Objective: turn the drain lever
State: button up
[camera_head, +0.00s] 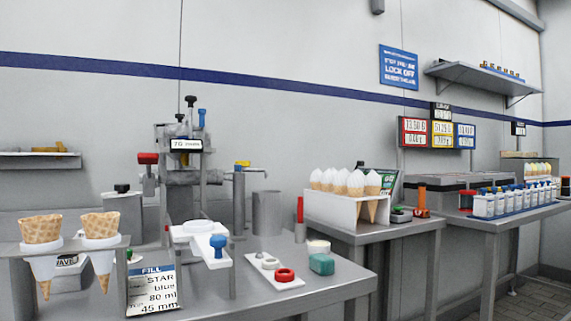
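A grey metal filling machine (180,185) stands on the left bench under a small "7G" display sign (187,145). Several coloured handles show on and beside it: a red one (148,158) at its left, a blue one (201,116) and a black one (190,101) at its top, and a yellow one (243,163) on the pipe at its right. No label tells which of them is the drain lever. My gripper is not in view.
Two waffle cones (41,229) stand in a holder at front left, beside a "FILL" card (153,291). A blue knob (218,243) stands on a white piece before the machine. A metal cylinder (267,213) and a white rack of filled cones (328,208) are farther right.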

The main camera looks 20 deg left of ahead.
aim_at(244, 164)
jog(key=z, duration=0.9)
jog(key=i, duration=2.75)
jog(key=u, duration=2.35)
